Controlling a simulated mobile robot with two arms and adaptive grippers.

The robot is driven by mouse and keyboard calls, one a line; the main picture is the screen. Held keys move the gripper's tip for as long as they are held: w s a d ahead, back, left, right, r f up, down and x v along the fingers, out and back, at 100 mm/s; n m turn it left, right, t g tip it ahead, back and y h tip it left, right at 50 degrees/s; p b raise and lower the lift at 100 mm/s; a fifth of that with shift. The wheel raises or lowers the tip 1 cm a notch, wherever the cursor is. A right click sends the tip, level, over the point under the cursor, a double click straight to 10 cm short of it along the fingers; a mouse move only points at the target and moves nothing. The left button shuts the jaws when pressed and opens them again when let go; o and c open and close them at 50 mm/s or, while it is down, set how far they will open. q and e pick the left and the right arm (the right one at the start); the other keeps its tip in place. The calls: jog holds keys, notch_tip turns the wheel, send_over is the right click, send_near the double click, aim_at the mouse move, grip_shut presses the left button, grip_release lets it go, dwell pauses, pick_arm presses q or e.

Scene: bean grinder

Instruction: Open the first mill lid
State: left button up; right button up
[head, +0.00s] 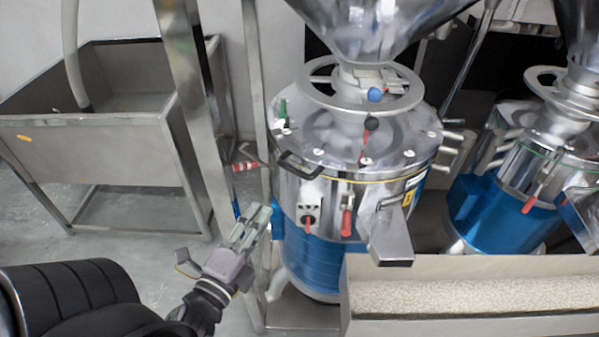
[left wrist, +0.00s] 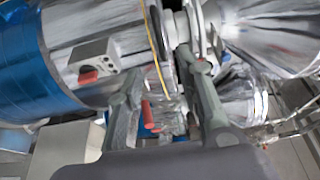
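The first mill (head: 330,225) stands in the middle of the head view, with a silver upper drum and a blue lower band. Its round metal lid (head: 325,135) lies flat on the drum, with a black handle (head: 301,164) at the front left edge. Red-handled latches (head: 347,222) hang at the drum's front. My left gripper (head: 262,212) is left of the mill, below the lid's height. In the left wrist view its fingers (left wrist: 160,72) are apart, with the mill's side and a red handle (left wrist: 150,114) behind the gap. Nothing is held. My right gripper is out of view.
A second blue and silver mill (head: 520,175) stands at the right. A trough (head: 470,268) with pale grains runs along the front right. A steel sink (head: 90,145) is at the left, and a metal post (head: 190,100) rises near my left gripper.

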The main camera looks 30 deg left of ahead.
aim_at(294, 168)
pick_arm(q)
jog(key=w+a+p, duration=0.1)
jog(key=w, duration=0.4)
jog(key=w+p, duration=0.2)
jog(key=w, duration=0.4)
jog(key=w+a+p, duration=0.1)
jog(key=w+p, duration=0.1)
jog(key=w, duration=0.4)
jog(key=shift+a, duration=0.35)
jog(key=shift+s, duration=0.1)
jog(key=shift+c, duration=0.2)
grip_shut()
jog(key=shift+f, duration=0.1)
